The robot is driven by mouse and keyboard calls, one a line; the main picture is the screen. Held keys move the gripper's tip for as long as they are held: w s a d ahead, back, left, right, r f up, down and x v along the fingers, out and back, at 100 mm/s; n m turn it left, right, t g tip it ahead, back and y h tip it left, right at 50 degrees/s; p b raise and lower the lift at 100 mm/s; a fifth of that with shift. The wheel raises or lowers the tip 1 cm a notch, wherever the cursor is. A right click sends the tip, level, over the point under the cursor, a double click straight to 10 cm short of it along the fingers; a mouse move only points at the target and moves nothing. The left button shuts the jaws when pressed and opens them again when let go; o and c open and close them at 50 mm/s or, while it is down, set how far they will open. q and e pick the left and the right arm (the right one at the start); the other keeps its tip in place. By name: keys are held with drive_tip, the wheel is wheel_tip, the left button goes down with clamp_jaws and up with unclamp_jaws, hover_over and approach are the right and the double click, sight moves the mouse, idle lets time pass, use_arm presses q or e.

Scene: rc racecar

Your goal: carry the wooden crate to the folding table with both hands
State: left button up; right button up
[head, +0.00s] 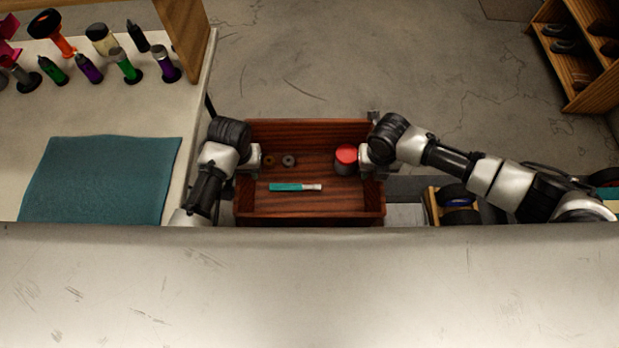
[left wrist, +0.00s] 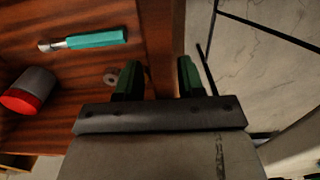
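The wooden crate (head: 312,208) is reddish brown and sits in the middle of the head view, right of the table. My left gripper (head: 250,160) is at its left wall. Inside lie a red-topped grey can (head: 346,158), a teal-handled tool (head: 290,187) and small rings (head: 288,160). The table (head: 25,150) at left has a pale top and a teal mat (head: 105,180).
Bottles and tools (head: 120,62) stand at the table's back, by a wooden post (head: 190,35). A wooden shelf (head: 580,85) stands at far right. A rack with tyres (head: 458,200) is right of the crate. The floor (head: 340,60) behind is clear.

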use_arm(q)
clamp_jaws()
use_arm(e)
clamp_jaws()
use_arm(q)
drive_tip(key=shift+r, duration=0.15)
use_arm(e)
drive_tip(key=shift+r, duration=0.15)
